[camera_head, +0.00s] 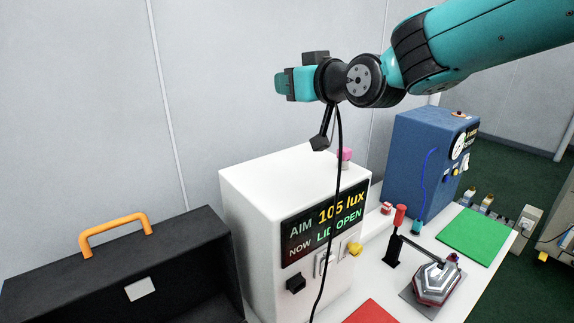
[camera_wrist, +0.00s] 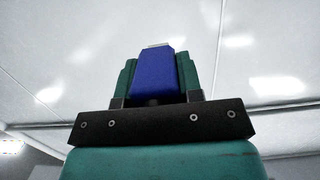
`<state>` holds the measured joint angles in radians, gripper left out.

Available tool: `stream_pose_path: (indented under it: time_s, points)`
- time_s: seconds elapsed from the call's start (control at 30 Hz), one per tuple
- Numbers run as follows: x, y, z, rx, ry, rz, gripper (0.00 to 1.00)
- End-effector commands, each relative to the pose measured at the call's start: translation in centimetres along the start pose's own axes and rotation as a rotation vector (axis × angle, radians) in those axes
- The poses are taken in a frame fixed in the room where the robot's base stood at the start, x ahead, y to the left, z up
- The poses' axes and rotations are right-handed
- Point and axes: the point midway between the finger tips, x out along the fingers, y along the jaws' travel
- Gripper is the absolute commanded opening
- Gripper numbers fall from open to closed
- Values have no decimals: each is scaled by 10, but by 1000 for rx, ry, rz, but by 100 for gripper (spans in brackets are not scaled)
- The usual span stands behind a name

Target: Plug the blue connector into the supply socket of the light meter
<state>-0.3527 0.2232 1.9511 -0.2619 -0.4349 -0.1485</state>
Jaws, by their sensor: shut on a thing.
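My gripper (camera_head: 282,84) is high above the white cabinet, pointing left. In the wrist view it is shut on the blue connector (camera_wrist: 158,72), which sits between the teal fingers. I cannot make out the connector in the head view. A black cable hangs from near my wrist across the cabinet front; its upper end is unclear. The white cabinet (camera_head: 262,192), apparently the light meter, shows "AIM 105 lux" and "NOW LID OPEN" on its display (camera_head: 325,229). Its front has a black block (camera_head: 296,284), a pale plate (camera_head: 325,263) and a yellow part (camera_head: 354,249). I cannot tell which is the supply socket.
A black case (camera_head: 120,262) with an orange handle (camera_head: 114,228) stands left. A blue cabinet (camera_head: 412,155) stands at the back right. A green mat (camera_head: 477,237) and red mat (camera_head: 366,312) lie on the table.

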Motion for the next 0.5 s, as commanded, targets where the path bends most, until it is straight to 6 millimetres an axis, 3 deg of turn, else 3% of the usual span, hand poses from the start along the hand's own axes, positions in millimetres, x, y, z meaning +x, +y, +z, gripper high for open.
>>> stream_pose_path:
  time_s: [0.27,0.5]
  points:
    - [1,0,7,0,-3,0,10]
    - [10,1,65,4,-10,0,10]
